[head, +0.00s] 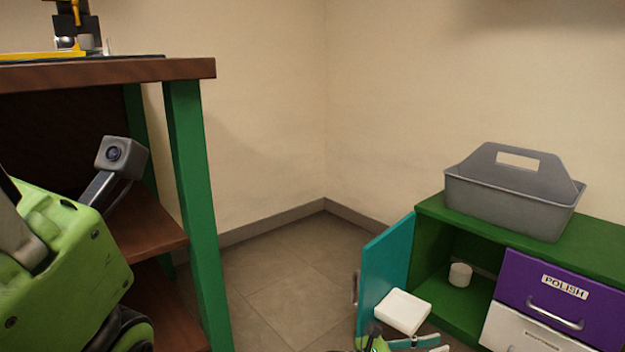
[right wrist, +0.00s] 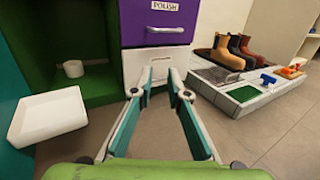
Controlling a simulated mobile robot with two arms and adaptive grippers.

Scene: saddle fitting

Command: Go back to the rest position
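My right gripper (head: 437,344) shows at the bottom edge of the head view, in front of the low green cabinet (head: 432,207). In the right wrist view its two teal and white fingers (right wrist: 162,76) are apart with nothing between them. They point toward the white lower drawer (right wrist: 158,63), which looks shut. Whether the fingertips touch the drawer is hard to tell. My green left arm is at the left of the head view; its gripper fingers do not show.
The cabinet's teal door (head: 385,262) stands open, with a white bin (head: 402,311) beside it. A white cylinder (head: 460,274) sits inside. A grey caddy (head: 512,205) stands on top; the purple POLISH drawer (head: 558,293) is shut. Boots (right wrist: 232,50) stand right of the drawers. A wooden bench (head: 185,69) is left.

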